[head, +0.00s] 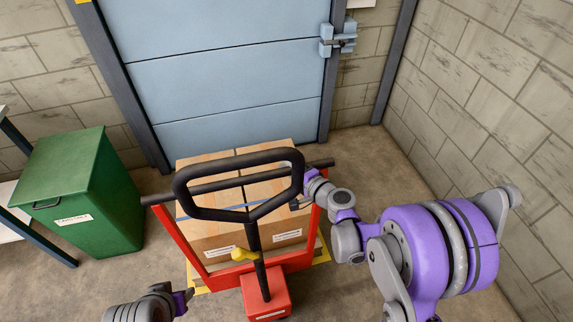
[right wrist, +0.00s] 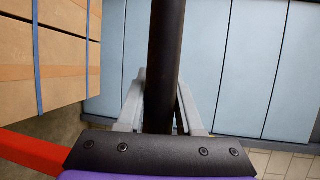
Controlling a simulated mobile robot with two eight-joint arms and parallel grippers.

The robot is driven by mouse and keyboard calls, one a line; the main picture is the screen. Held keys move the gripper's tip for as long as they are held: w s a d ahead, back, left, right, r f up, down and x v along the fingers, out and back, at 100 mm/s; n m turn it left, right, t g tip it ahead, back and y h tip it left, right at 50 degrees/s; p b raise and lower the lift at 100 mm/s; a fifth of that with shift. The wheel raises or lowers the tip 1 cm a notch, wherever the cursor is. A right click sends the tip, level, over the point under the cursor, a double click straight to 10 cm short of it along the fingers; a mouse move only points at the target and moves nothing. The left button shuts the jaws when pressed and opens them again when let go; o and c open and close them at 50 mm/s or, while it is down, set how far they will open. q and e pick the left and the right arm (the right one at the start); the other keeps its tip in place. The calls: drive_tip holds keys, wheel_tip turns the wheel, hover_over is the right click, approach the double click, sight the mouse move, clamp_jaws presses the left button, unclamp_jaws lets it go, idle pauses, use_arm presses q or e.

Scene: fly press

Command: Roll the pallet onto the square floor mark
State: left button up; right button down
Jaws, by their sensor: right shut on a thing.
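The load of cardboard boxes (head: 222,237) with a blue strap sits behind a red frame (head: 190,245) with a long black crossbar (head: 155,199). The pallet under the boxes is hidden. A yellow strip (head: 323,249), apparently the floor mark, shows at the load's sides; most of it is covered. My right gripper (head: 306,190) is shut on the crossbar near its right end; the black bar (right wrist: 165,65) stands between its fingers in the right wrist view. My left gripper (head: 186,297) is at the bottom left, apart from the frame; its jaws are unclear.
A black looped handle (head: 180,187) with a yellow lever (head: 243,254) rises from a red base (head: 266,294). A green bin (head: 85,190) stands left, beside a table. A blue door (head: 225,75) is behind the load. Block walls close the right side; some floor there is bare.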

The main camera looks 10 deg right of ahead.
drive_tip(key=w, duration=0.6)
drive_tip(key=shift+w, duration=0.4)
drive_tip(key=c, duration=0.9)
unclamp_jaws()
drive_tip(key=shift+s+a, duration=0.15)
drive_tip(key=shift+s, duration=0.1)
drive_tip(key=o, duration=0.3)
drive_tip(key=shift+s+r, duration=0.15)
drive_tip(key=shift+s, duration=0.35)
drive_tip(key=b+v, duration=0.1)
drive_tip(key=v, duration=0.9)
drive_tip(key=shift+s+d, duration=0.2)
use_arm(q)
drive_tip(key=shift+s+f, duration=0.15)
drive_tip(key=shift+f, duration=0.45)
